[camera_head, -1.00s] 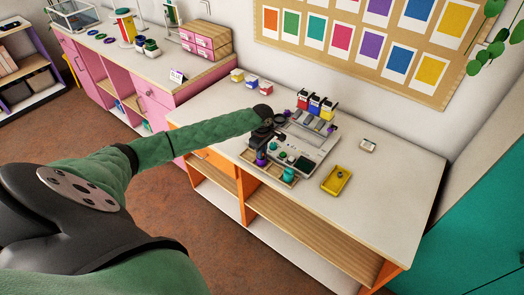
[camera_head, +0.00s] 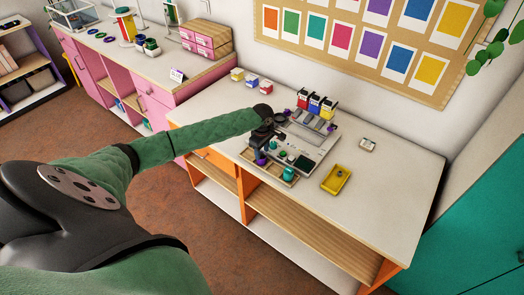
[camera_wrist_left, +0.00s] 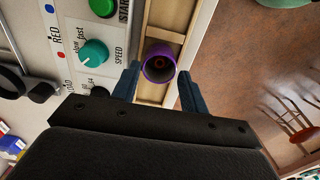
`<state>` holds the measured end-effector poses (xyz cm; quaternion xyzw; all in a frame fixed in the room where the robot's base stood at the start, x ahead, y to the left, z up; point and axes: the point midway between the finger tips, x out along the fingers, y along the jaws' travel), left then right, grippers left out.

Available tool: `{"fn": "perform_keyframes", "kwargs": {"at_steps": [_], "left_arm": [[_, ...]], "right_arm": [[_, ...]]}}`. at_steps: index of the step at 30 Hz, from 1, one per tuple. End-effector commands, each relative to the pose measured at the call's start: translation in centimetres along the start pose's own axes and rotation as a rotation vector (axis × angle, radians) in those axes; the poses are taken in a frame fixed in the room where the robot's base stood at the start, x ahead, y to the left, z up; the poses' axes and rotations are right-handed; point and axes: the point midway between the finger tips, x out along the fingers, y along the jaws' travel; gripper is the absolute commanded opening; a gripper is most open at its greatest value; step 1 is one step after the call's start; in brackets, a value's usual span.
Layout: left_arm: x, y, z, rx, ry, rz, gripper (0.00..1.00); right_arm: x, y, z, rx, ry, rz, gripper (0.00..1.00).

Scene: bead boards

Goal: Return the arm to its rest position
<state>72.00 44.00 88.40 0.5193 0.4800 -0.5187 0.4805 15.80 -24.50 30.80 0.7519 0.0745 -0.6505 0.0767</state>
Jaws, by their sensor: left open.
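My left arm reaches from the left over the white-topped bench in the head view. Its gripper (camera_head: 262,156) points down at the front left of a grey machine (camera_head: 312,152) with buttons and a teal knob. In the left wrist view the gripper (camera_wrist_left: 158,84) is open, its two blue fingers apart. A purple cup-like piece (camera_wrist_left: 160,62) shows between and just beyond the fingertips, in a narrow wooden tray (camera_wrist_left: 154,96) along the machine's edge. I cannot tell whether the fingers touch it. My right gripper is not in view.
Red, blue and yellow containers (camera_head: 314,103) stand at the machine's back. A yellow tray (camera_head: 326,187) lies to its right, and small coloured boxes (camera_head: 251,80) sit at the back left. The bench top (camera_head: 385,205) is clear at the right.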

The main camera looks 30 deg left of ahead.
Motion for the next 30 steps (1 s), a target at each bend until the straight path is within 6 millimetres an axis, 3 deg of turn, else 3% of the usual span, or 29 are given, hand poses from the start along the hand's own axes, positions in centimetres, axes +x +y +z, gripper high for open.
{"fn": "perform_keyframes", "kwargs": {"at_steps": [1, 3, 20, 30], "left_arm": [[0.0, 0.0, 0.0, 0.0, 0.0, 0.0, 0.52], [0.0, 0.0, 0.0, 0.0, 0.0, 0.0, 0.62], [-0.1, 0.0, 0.0, 0.0, 0.0, 0.0, 0.62], [-1.9, 0.0, 0.0, 0.0, 0.0, 0.001, 0.62]], "right_arm": [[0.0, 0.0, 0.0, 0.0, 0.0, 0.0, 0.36], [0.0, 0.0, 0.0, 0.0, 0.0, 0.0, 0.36], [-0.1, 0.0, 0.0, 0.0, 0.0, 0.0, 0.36], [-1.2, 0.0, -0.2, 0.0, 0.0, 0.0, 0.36]]}}
